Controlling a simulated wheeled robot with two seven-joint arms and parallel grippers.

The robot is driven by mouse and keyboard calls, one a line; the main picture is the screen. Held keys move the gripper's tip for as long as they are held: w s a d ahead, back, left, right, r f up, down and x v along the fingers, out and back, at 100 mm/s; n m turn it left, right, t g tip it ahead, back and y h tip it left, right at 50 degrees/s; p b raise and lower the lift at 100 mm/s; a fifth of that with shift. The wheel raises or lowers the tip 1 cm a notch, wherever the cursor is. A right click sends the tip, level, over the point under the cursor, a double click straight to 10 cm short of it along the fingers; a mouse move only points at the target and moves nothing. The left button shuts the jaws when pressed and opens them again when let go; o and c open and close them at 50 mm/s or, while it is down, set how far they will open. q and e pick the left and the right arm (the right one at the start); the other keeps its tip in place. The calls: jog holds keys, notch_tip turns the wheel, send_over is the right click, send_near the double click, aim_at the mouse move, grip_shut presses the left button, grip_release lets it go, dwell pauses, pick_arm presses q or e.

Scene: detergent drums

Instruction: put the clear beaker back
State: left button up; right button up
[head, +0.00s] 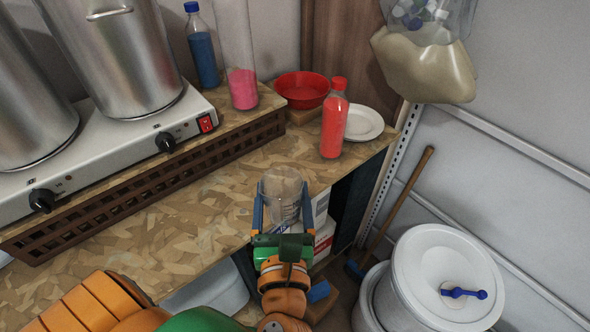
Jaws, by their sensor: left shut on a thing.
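The clear beaker (283,187) is a see-through cup with faint markings, upright near the front edge of the worktop (170,215). My left gripper (289,203) has its two blue fingers on either side of the beaker and is shut on it. Whether the beaker's base touches the worktop or hangs at its edge I cannot tell. My right gripper is not in view.
A bottle of red liquid (334,120), a white plate (362,123) and a red bowl (302,88) stand behind the beaker. A tall vessel with pink contents (242,88) and a hot plate (110,140) with steel pots are to the left. A white lidded drum (445,275) stands lower right.

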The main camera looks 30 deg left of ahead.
pick_arm(q)
jog(key=a+r+n+y, duration=0.1)
jog(key=a+r+y, duration=0.1)
jog(key=a, duration=0.5)
jog(key=shift+g, duration=0.4)
jog(key=w+a+f+b, duration=0.1)
jog(key=w+f+b, duration=0.2)
jog(key=w+b, duration=0.1)
jog(key=w+a+f+b, duration=0.2)
jog(key=w+f+b, duration=0.1)
jog(key=w+b, duration=0.1)
jog(key=w+a+f+b, duration=0.2)
jog(key=w+f+b, duration=0.1)
jog(key=w+b, duration=0.1)
jog(key=shift+w+f, duration=0.2)
jog(key=shift+w, duration=0.4)
jog(key=f, duration=0.1)
jog(key=f+b, duration=0.1)
jog(key=f, duration=0.1)
jog(key=shift+w+f, duration=0.3)
jog(key=shift+f, duration=0.05)
jog(key=shift+r, duration=0.1)
jog(key=o, duration=1.3)
